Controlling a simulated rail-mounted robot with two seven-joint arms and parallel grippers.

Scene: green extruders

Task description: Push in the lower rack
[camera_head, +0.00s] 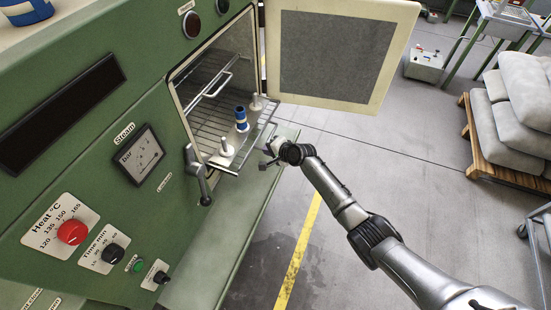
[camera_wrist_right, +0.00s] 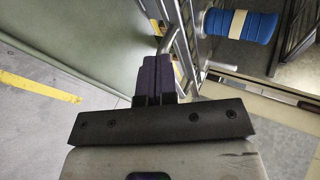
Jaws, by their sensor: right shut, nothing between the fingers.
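The lower rack (camera_head: 262,135) is a wire shelf sticking partly out of the open chamber of the green machine. On it stand a blue spool with a white band (camera_head: 241,119) and two white spindles (camera_head: 226,152) (camera_head: 256,102). My right gripper (camera_head: 268,157) is at the rack's outer front edge. In the right wrist view, its dark fingers (camera_wrist_right: 155,78) are shut and empty, right beside the rack's wires (camera_wrist_right: 183,48); I cannot tell whether they touch. The blue spool (camera_wrist_right: 241,26) shows there at upper right. My left gripper is not in view.
The chamber door (camera_head: 335,55) stands wide open behind the rack. A door handle (camera_head: 198,178) juts from the machine front beside the opening. A pallet with grey sacks (camera_head: 523,90) is at far right. The floor between is clear.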

